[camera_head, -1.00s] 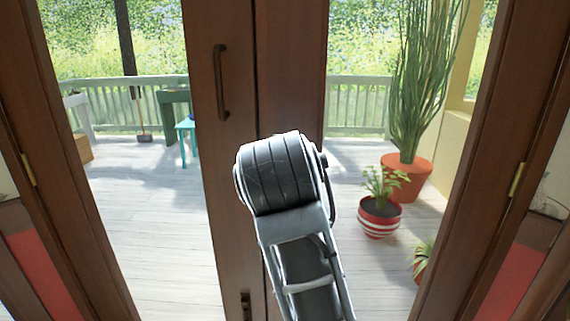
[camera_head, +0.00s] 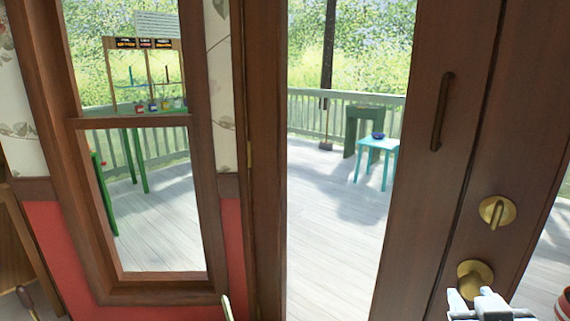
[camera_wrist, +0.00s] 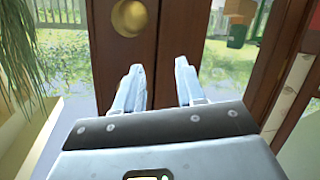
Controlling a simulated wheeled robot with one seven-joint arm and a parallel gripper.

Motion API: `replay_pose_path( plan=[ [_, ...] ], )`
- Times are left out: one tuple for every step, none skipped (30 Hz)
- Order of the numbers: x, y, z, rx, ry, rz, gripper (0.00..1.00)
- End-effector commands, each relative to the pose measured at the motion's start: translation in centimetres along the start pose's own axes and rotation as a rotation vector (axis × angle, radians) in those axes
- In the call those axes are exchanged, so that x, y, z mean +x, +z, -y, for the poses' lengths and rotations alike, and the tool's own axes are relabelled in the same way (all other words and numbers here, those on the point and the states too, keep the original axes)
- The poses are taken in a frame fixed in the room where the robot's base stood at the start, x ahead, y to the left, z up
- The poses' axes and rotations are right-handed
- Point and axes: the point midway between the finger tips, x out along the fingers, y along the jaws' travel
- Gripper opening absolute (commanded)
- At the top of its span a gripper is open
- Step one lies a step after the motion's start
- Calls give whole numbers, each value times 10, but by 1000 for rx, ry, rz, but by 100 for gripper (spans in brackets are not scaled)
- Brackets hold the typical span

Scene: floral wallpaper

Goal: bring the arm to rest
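My gripper (camera_head: 471,297) shows at the bottom right edge of the head view, just below a round brass door knob (camera_head: 475,276). In the wrist view the two pale fingers of my gripper (camera_wrist: 160,72) stand apart, with nothing held between them. They point toward the brown door (camera_wrist: 172,45), and a brass knob (camera_wrist: 130,17) is beyond them at the upper left. Whether the fingers touch the door I cannot tell. Most of my arm is outside the head view.
The brown glazed door (camera_head: 425,190) has a dark pull handle (camera_head: 441,112) and a brass thumb-turn (camera_head: 497,212). A window (camera_head: 150,200) is in the red and floral wall at left. Outside are a deck, a turquoise table (camera_head: 378,146) and a railing.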

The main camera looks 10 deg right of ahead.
Motion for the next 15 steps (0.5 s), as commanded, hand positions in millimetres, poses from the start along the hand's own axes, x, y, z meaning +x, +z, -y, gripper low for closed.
replay_pose_path(
  plan=[
    [-9, 18, 4, -28, -36, 1, 39],
    [-14, 26, 7, -40, -60, -4, 39],
    [-21, 36, 11, -56, -91, -11, 39],
    [-27, 44, 14, -66, -115, -16, 39],
    [-33, 51, 17, -75, -138, -20, 39],
    [-42, 61, 20, -84, -170, -25, 39],
    [-49, 68, 22, -90, -193, -29, 39],
    [-56, 76, 24, -94, -215, -33, 39],
    [-66, 84, 26, -99, -244, -38, 39],
    [-74, 91, 28, -100, -265, -41, 39],
    [-82, 97, 29, -100, -286, -44, 39],
    [-94, 105, 31, -99, -313, -48, 39],
    [-102, 111, 31, -97, -332, -50, 39],
    [-111, 117, 32, -94, -350, -52, 39],
    [-123, 123, 32, -88, -374, -56, 39]
  ],
)
